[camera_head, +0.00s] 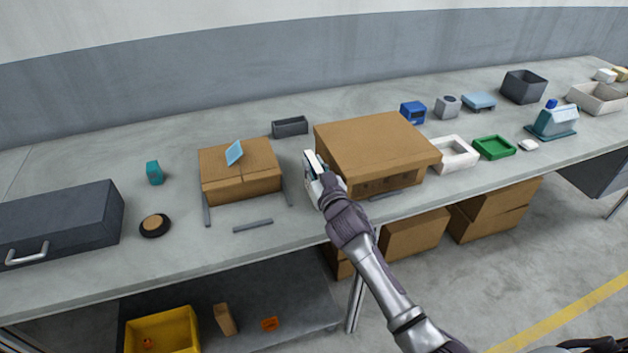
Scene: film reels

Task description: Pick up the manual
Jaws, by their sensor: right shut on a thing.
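My right gripper (312,163) is at the left end of the large cardboard box, above the table. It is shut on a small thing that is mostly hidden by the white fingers. A little dark teal shows between them, and I cannot tell whether this is the manual. A flat light-blue thing (235,152), like a booklet or card, stands tilted on the small cardboard box (240,184), to the left of and apart from the gripper. My left gripper is not in view.
The large cardboard box (375,140) is right beside my right gripper. A grey bin (290,127) stands behind it. Grey bars (253,225) lie near the table's front edge. A black round thing (155,226) and a dark case (60,225) are at left.

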